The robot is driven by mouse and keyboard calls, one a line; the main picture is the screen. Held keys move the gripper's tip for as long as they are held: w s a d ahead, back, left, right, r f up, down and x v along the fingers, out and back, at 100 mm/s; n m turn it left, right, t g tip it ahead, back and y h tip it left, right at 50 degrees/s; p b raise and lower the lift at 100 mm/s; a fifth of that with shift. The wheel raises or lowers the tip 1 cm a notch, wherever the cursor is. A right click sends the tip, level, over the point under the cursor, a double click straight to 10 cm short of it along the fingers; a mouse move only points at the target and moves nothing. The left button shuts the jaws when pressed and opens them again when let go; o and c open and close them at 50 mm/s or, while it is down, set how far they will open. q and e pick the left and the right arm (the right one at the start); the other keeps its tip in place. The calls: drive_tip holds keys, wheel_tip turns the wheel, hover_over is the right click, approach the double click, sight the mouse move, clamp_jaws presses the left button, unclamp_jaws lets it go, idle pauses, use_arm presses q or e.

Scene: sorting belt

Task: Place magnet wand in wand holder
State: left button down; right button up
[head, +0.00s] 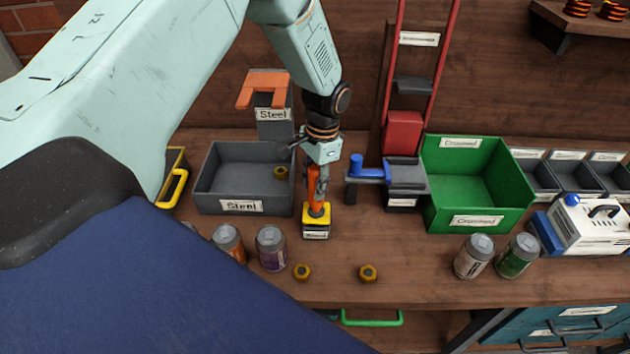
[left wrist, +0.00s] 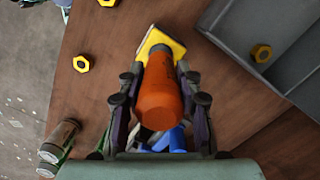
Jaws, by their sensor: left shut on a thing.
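The magnet wand (head: 316,213) has an orange handle and a yellow block-shaped head with a white label. My left gripper (head: 318,178) is shut on the orange handle and holds the wand upright, head down, just right of the grey Steel bin. In the left wrist view my gripper's fingers (left wrist: 158,100) stand on both sides of the handle (left wrist: 160,98), with the yellow head (left wrist: 160,42) beyond. I cannot tell whether the head touches the bench. An orange forked bracket (head: 263,88) on a grey post behind the bin looks like the wand holder; its fork is empty.
The grey Steel bin (head: 206,187) holds one nut (head: 281,172). Cans (head: 271,248) and two loose nuts (head: 368,273) lie near the front. A blue-handled device (head: 368,170) and a green Crushed bin (head: 478,213) stand right of the wand.

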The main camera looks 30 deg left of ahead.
use_arm(q)
drive_tip(key=shift+s+d+f, duration=0.25)
drive_tip(key=shift+f, duration=0.15)
drive_tip(key=c, duration=1.4)
unclamp_jaws()
drive_tip(key=o, duration=0.5)
drive_tip(key=shift+w+a+f, duration=0.2)
drive_tip(key=shift+w+a, duration=0.1)
drive_tip(key=shift+w, duration=0.05)
drive_tip(key=shift+s+d+r, duration=0.25)
drive_tip(key=shift+r, duration=0.15)
drive_tip(key=r, duration=0.4)
drive_tip(key=w+r, duration=0.1)
drive_tip(key=r, duration=0.7)
drive_tip(key=shift+w+d+b, duration=0.2)
drive_tip(key=shift+b, duration=0.15)
drive_tip(key=shift+w+a+r, duration=0.15)
drive_tip(key=shift+w+r, duration=0.1)
drive_tip(key=shift+s+r, duration=0.1)
